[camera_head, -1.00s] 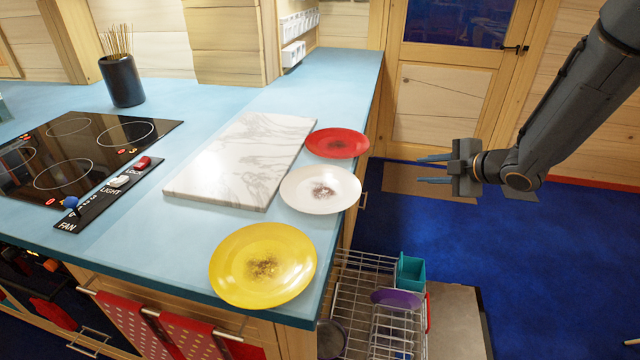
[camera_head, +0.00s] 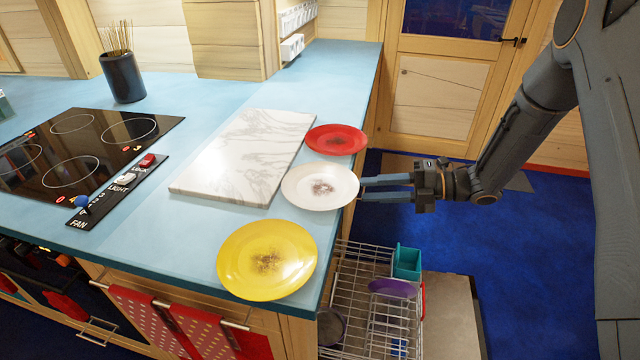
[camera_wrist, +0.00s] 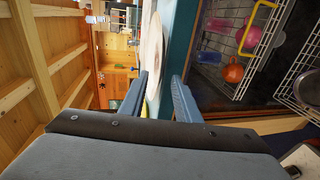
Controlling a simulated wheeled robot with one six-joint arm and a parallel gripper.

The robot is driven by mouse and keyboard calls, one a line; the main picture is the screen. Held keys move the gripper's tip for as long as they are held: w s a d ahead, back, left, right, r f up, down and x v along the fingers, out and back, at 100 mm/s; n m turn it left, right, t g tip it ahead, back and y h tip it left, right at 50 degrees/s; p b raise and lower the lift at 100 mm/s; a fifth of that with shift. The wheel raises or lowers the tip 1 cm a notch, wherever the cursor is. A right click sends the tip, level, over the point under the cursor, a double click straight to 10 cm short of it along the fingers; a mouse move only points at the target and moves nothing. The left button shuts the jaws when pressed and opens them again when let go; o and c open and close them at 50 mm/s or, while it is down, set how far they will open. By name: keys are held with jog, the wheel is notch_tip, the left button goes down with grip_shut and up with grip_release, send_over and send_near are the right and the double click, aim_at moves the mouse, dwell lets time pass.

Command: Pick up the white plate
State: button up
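The white plate (camera_head: 320,187), with a dark smudge in its middle, lies on the blue countertop near its right edge, between a red plate and a yellow plate. In the wrist view the white plate (camera_wrist: 152,45) shows nearly edge-on, ahead of my fingers and in line with the gap between them. My gripper (camera_head: 362,188) is open at the plate's right rim, with its fingers pointing left over the counter edge. It shows in the wrist view (camera_wrist: 159,76) with a clear gap between the fingers. I cannot tell whether a finger touches the rim.
The red plate (camera_head: 336,139) lies just behind and the yellow plate (camera_head: 267,260) in front. A marble board (camera_head: 245,155) lies left, close to the white plate. Below the counter edge is an open dishwasher rack (camera_head: 360,310) with a teal container (camera_head: 407,262) and a purple dish (camera_head: 392,288).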

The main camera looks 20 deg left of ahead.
aim_at(358, 190)
jog(key=p+x, duration=0.1)
jog(key=x, duration=0.2)
jog(key=shift+a, duration=0.3)
jog(key=shift+c, duration=0.5)
grip_shut()
jog(key=shift+r, duration=0.1)
